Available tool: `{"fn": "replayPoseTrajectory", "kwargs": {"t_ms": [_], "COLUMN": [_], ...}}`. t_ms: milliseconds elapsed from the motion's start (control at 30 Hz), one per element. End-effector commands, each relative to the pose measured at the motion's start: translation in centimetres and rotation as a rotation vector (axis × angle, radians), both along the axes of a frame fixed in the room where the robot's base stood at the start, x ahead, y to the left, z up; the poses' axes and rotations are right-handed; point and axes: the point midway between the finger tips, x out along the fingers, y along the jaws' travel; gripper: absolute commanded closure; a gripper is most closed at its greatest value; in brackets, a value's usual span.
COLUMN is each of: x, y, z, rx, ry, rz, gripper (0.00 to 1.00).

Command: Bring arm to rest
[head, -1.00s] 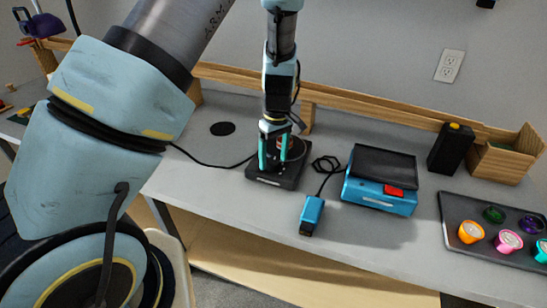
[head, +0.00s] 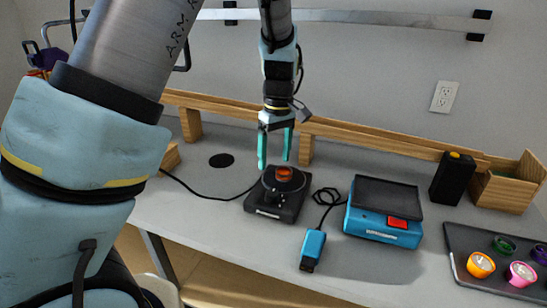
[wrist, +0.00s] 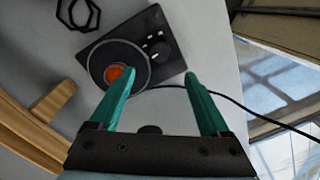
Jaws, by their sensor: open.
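My gripper (head: 275,150) hangs pointing down above the workbench, its two teal fingers apart with nothing between them. Below it sits a black device (head: 277,207) with a round dark plate and knobs on its top. An orange-red round piece (head: 284,173) lies on that plate, just under the fingertips. In the wrist view the open fingers (wrist: 158,80) reach toward the black device (wrist: 165,55), and the orange piece (wrist: 119,73) shows near the left fingertip, apart from it.
A blue box with a black lid (head: 383,225) and a blue handheld tool (head: 312,248) are to the right. A dark tray (head: 466,242) holds several coloured cups. A wooden rail (head: 365,142) runs along the back. A cable crosses the bench on the left.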

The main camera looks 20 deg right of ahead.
Motion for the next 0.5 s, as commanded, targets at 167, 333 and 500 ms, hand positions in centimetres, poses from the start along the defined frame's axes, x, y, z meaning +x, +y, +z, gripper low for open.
{"fn": "replayPoseTrajectory", "kwargs": {"t_ms": [167, 333, 500], "x": [0.0, 0.8, 2.1], "y": [0.0, 2.4, 9.5], "z": [0.0, 0.3, 1.2], "rx": [0.0, -0.015, -0.054], "ry": [0.0, 0.005, 0.005], "rz": [0.0, -0.004, -0.045], "gripper": [0.2, 0.2, 0.2]}}
